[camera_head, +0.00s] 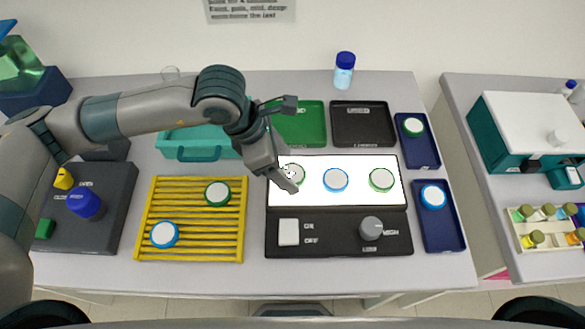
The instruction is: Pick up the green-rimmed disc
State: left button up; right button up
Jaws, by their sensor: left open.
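Several white discs with green rims are in view. One green-rimmed disc (297,174) lies at the left of the lit white panel (358,162), partly hidden by my left gripper (287,180). My right gripper is not in view.
Blue-rimmed discs lie on the panel (335,180), the rack (165,235) and the lower navy tray (433,196). The panel's base has a white switch (288,232) and a grey knob (371,228). Green (301,122) and black (362,124) trays stand behind; a blue-capped bottle (344,71) stands farther back.

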pick_arm(q)
jog(key=shift+x, duration=0.85)
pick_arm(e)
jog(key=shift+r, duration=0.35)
pick_arm(q)
jog(key=shift+c, duration=0.4)
jog(key=c, duration=1)
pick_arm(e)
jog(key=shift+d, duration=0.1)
pick_arm(q)
jog(key=shift+r, duration=0.2)
jog(key=shift+c, duration=0.2)
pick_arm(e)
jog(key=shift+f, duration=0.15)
